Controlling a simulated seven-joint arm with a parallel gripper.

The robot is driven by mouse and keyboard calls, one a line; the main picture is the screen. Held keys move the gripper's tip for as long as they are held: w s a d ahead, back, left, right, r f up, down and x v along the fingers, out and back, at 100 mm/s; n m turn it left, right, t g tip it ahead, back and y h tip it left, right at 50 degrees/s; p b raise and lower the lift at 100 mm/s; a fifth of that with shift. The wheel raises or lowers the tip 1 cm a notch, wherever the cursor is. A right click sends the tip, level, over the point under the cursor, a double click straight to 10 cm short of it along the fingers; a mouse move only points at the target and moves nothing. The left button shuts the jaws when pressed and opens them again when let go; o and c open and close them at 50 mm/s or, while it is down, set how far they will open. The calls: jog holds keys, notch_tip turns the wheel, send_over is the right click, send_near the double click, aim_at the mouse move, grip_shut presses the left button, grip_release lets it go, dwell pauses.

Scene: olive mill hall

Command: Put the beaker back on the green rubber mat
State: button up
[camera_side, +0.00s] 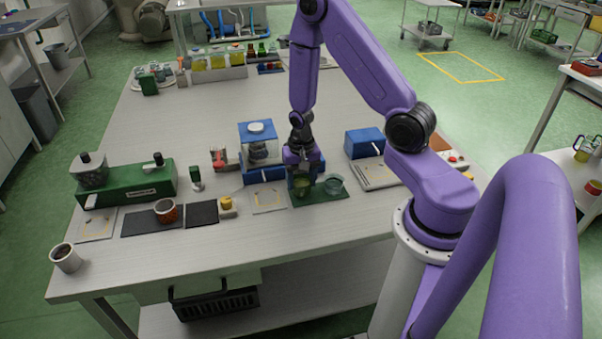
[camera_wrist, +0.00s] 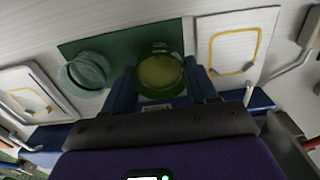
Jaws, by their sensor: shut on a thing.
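The beaker (camera_side: 302,187), clear glass with yellow-green liquid, is between the fingers of my gripper (camera_side: 304,178), which is shut on it. In the wrist view the beaker (camera_wrist: 160,74) sits between the two blue fingers (camera_wrist: 163,92), its open rim facing the camera. The green rubber mat (camera_side: 325,203) lies under it on the bench. The mat also shows in the wrist view (camera_wrist: 112,46), with the beaker over its right end. I cannot tell whether the beaker's base touches the mat. The fingers partly hide the beaker's sides.
An empty-looking glass vessel (camera_side: 334,184) stands on the mat's other end, close beside the beaker. A blue-based balance (camera_side: 262,160) is behind left. A blue box device (camera_side: 364,142) is at right.

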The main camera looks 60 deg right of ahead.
aim_at(301, 181)
jog(key=shift+f, duration=0.35)
jog(key=shift+f, duration=0.35)
dwell(0.4)
jog(key=o, duration=1.2)
jog(key=shift+o, duration=0.2)
jog(key=shift+r, duration=3.5)
